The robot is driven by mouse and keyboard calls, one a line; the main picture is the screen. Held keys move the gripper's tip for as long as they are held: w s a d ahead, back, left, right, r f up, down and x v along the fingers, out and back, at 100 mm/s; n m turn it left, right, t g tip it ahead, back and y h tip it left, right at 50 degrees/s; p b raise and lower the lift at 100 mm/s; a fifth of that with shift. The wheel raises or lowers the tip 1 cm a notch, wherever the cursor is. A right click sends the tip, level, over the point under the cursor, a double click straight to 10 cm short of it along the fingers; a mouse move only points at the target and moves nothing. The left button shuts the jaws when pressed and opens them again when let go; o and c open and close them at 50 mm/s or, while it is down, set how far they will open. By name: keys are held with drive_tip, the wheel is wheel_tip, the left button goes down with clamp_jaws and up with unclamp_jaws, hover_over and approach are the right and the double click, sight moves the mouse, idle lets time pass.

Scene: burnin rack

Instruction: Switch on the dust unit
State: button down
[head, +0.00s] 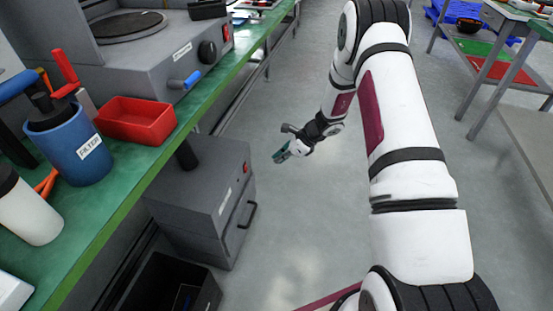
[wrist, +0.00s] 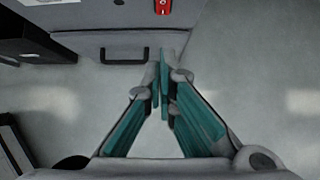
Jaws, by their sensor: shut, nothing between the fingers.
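The dust unit appears to be the grey box (head: 205,200) standing on the floor under the bench edge, with a dark hose stub on top and a black handle on its front. Its small red rocker switch (head: 245,167) is on the front face. In the wrist view the red switch (wrist: 162,7) is at the top edge, partly cut off, above the black handle (wrist: 124,56). My gripper (head: 282,153) is shut and empty, to the right of the unit and apart from it. In the wrist view its teal fingers (wrist: 162,78) meet below the switch.
A green bench (head: 120,185) overhangs the unit. On it stand a red tray (head: 136,122), a labelled blue pot (head: 70,150) and a grey machine with its own red switch (head: 225,33). A black open bin (head: 165,285) is beside the unit.

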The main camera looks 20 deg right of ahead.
sight(246, 168)
drive_tip(key=p, duration=0.2)
drive_tip(key=shift+s+d+f+p, duration=0.1)
drive_tip(key=shift+d+p, duration=0.05)
drive_tip(key=shift+p, duration=0.2)
drive_tip(key=f+p, duration=0.1)
drive_tip(key=p, duration=0.2)
drive_tip(key=shift+s+d, duration=0.1)
drive_tip(key=shift+f, duration=0.1)
drive_tip(key=w+a+r+b+x, duration=0.1)
drive_tip(key=b+x, duration=0.3)
drive_tip(key=x, duration=0.8)
drive_tip(key=shift+w+a, duration=0.3)
drive_tip(key=shift+a, duration=0.3)
drive_tip(key=shift+r, duration=0.15)
